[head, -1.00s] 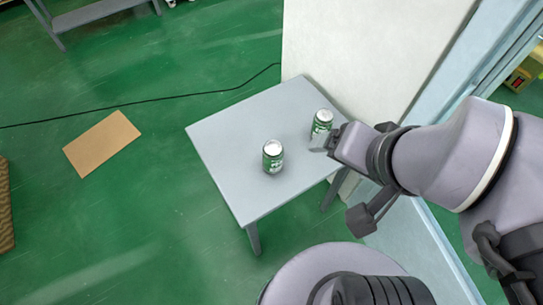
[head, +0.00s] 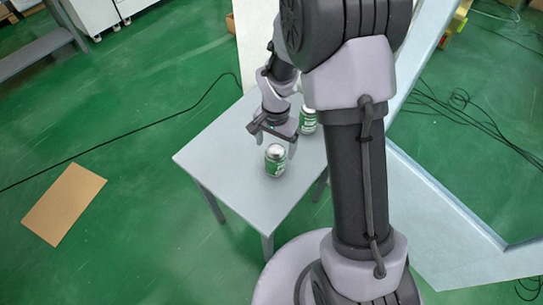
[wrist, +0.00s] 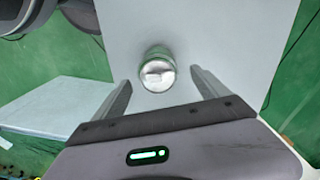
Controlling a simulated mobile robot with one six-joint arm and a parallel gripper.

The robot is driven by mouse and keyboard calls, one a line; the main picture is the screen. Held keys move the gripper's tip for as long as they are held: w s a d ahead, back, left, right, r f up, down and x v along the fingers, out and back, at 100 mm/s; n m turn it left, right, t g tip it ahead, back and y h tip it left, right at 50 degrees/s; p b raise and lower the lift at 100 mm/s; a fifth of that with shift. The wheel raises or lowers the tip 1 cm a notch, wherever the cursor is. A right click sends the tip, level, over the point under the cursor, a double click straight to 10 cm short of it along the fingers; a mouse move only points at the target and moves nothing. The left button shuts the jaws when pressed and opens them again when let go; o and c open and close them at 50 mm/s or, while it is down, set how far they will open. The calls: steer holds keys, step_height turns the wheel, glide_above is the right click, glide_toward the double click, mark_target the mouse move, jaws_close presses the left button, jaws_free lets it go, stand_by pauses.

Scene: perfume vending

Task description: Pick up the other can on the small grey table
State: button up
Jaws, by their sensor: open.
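Two green cans with silver tops stand upright on the small grey table (head: 215,160). The front can (head: 275,161) is near the table's middle. The other can (head: 308,122) is behind it to the right, close to my gripper and partly by my arm. My gripper (head: 277,143) is open and points down just above and behind the front can. In the wrist view, one can (wrist: 157,70) shows from above between the two spread fingers of my gripper (wrist: 160,82), near their tips. I see no finger touching it.
A white panel (head: 258,35) stands behind the table. A brown cardboard sheet (head: 64,204) lies on the green floor at left, with a black cable (head: 130,138) beyond it. A grey bench (head: 35,52) is at the upper left. The table's left part is clear.

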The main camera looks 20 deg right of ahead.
mark_target(275, 149)
step_height(275, 149, down, 4)
steer(key=shift+f+b, duration=0.1)
steer(key=shift+b, duration=0.4)
steer(key=f+b, duration=0.1)
steer(key=f, duration=0.1)
steer(key=f+b, duration=0.2)
steer(key=f, duration=0.1)
steer(key=shift+s+f, duration=0.2)
steer(key=shift+f, duration=0.15)
steer(key=shift+r, duration=0.15)
